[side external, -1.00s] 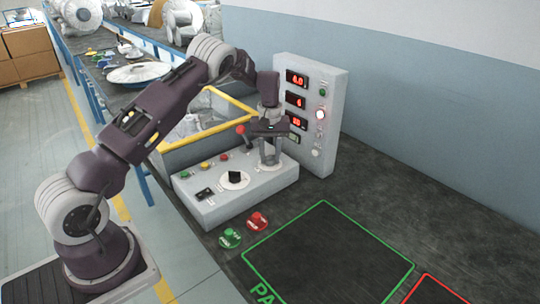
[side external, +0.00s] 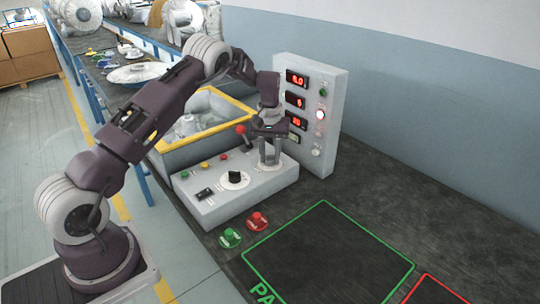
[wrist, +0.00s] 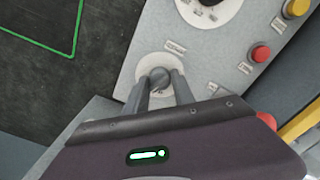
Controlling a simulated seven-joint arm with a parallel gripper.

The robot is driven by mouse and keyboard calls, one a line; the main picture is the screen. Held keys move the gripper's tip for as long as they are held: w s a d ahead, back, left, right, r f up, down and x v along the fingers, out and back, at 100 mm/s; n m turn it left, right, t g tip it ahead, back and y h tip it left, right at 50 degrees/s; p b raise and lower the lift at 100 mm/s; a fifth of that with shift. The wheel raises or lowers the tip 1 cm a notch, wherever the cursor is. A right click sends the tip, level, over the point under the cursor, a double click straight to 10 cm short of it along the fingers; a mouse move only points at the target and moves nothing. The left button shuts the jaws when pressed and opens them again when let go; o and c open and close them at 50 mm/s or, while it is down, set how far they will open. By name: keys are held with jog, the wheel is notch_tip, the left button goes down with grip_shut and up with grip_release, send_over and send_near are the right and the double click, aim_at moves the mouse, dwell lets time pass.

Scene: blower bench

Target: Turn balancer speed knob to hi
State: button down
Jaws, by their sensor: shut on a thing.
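A grey control box (side external: 215,205) stands on the bench in the side view. My gripper (side external: 269,162) points down at the box's far right end, its fingers at the top surface. In the wrist view, my gripper (wrist: 161,85) is shut on a small grey round knob (wrist: 160,76) on a pale round dial. The printed label beside this knob is too small to read. In the side view my fingers hide most of the knob. A larger black knob (side external: 235,177) on a white dial sits nearer the box's middle, apart from my gripper.
Green, yellow and red buttons line the box's back edge, and a red-topped lever (side external: 241,129) stands near my gripper. An upright panel (side external: 335,110) with red displays is close behind. The green-outlined area (side external: 330,255) is empty.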

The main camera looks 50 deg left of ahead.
jog(key=c, duration=1.1)
grip_release()
